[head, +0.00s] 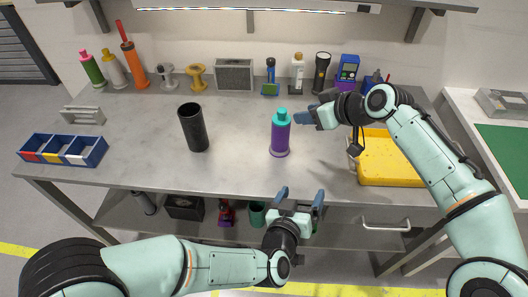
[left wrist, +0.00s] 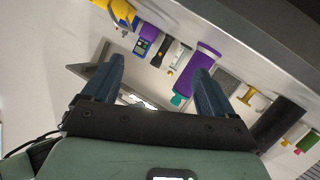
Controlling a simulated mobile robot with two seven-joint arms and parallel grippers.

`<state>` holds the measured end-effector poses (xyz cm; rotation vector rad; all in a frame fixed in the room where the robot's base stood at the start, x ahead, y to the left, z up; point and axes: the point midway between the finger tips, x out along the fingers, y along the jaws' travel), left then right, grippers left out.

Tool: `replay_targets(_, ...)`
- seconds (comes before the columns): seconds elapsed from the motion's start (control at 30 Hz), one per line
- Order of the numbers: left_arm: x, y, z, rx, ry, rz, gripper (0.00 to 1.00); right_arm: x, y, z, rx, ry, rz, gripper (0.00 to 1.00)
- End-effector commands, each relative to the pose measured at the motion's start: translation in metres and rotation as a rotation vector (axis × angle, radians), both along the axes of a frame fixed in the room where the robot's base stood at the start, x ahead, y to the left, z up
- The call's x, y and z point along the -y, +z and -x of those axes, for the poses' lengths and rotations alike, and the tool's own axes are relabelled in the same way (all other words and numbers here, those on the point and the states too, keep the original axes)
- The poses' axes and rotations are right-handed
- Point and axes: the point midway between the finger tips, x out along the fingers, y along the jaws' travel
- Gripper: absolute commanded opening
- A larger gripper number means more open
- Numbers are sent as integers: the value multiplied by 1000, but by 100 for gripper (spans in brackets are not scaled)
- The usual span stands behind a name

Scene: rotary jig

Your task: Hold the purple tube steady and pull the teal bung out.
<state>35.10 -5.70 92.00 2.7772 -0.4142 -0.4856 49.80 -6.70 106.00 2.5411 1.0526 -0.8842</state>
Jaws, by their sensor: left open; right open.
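The purple tube (head: 280,138) stands upright on the workbench, near its middle, with the teal bung (head: 282,115) seated in its top. In the left wrist view the tube (left wrist: 209,62) and the bung (left wrist: 178,99) show near the right finger. My left gripper (head: 302,194) is open and empty in front of the bench's front edge, nearer than the tube and apart from it. Its two fingers (left wrist: 160,85) also show in the left wrist view. My right gripper (head: 304,116) is close to the right of the bung, open; whether it touches the bung is hard to tell.
A black cylinder (head: 193,128) stands left of the tube. A yellow tray (head: 388,180) lies at the right, under my right arm. A blue bin (head: 63,150) is at the far left. Several bottles and tools line the back.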

Motion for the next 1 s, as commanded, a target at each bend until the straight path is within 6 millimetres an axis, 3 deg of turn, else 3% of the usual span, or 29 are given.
replay_targets(0.03, -5, 15, -16, 26, -13, -18, 86, 0, 0, 0, 0, 0, 0, 43)
replay_targets(0.2, -35, 28, -62, 41, -73, -144, 86, 0, 0, 0, 0, 0, 0, 43)
replay_targets(0.4, -77, 34, -94, 29, -106, -283, 86, 0, 0, 0, 0, 0, 0, 43)
replay_targets(0.53, -93, 35, -102, 20, -113, -333, 86, 0, 0, 0, 0, 0, 0, 43)
replay_targets(0.77, -94, 28, -119, 15, -114, -355, 86, 0, 0, 0, 0, 0, 0, 43)
replay_targets(1.0, -80, 9, -157, 13, -114, -352, 86, 0, 0, 0, 0, 0, 0, 43)
